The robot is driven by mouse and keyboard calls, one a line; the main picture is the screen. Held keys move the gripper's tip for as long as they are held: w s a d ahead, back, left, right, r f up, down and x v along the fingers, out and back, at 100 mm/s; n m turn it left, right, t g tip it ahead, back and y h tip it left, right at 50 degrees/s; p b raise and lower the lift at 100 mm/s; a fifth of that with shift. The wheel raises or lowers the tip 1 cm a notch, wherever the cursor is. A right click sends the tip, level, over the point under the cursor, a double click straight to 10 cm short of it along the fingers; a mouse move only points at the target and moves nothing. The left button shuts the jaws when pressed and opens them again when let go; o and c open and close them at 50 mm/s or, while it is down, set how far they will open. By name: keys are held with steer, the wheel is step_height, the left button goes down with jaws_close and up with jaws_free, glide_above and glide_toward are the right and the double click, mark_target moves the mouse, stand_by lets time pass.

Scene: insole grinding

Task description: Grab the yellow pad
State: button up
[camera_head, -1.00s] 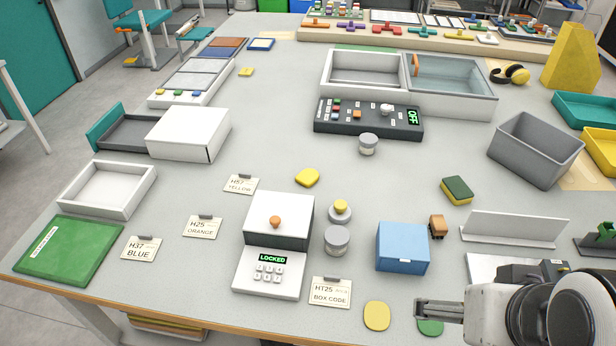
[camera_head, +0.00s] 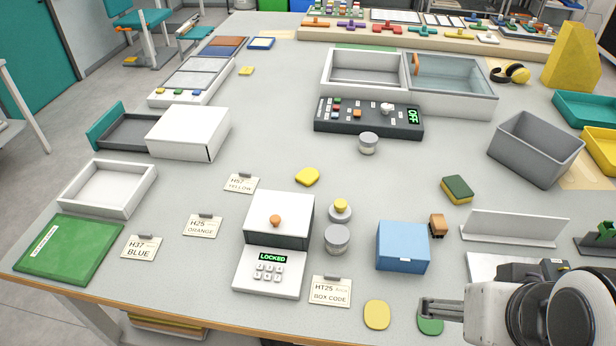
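A flat oval yellow pad (camera_head: 377,314) lies on the table near its front edge, right of the BOX CODE card. My gripper (camera_head: 426,308) reaches in from the lower right, to the right of this pad and apart from it. It overlaps a green oval pad (camera_head: 430,325) in the picture. Its fingers show from the side, so their opening cannot be told. Another yellow pad (camera_head: 307,177), more angular, lies mid-table behind the white keypad box. A small yellow piece (camera_head: 246,71) lies far back on the left.
A blue box (camera_head: 402,247) stands behind my gripper, with a small brown block (camera_head: 438,226) beside it. The white keypad box (camera_head: 270,271) reads LOCKED. A yellow and green sponge (camera_head: 457,190) and a grey bin (camera_head: 536,150) are at right. The table left of centre has open room.

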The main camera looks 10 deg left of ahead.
steer(key=w+a+m+y, duration=0.2)
steer(key=w+a+m, duration=0.25)
steer(key=w, duration=0.55)
steer(key=w+a+f+m+g+y, duration=0.1)
steer(key=w+a+m+y, duration=0.15)
steer(key=w+a, duration=0.5)
steer(key=w+a+m+y, duration=0.2)
steer(key=w+a+m, duration=0.2)
steer(key=w, duration=0.8)
steer(key=w+a+f+m+y, duration=0.2)
steer(key=w+a+f+m, duration=0.2)
steer(key=w+f+m, duration=0.65)
steer(key=m+t, duration=0.1)
steer(key=m, duration=0.2)
glide_toward(308, 176)
steer(key=shift+w+d+r+y, duration=0.2)
steer(key=shift+w+d+y, duration=0.15)
steer(key=shift+d, duration=0.1)
steer(key=shift+w+f+t, duration=0.25)
steer(key=shift+f+t, duration=0.05)
steer(key=shift+f, duration=0.25)
steer(key=shift+a, duration=0.1)
steer(key=shift+x, duration=1.2)
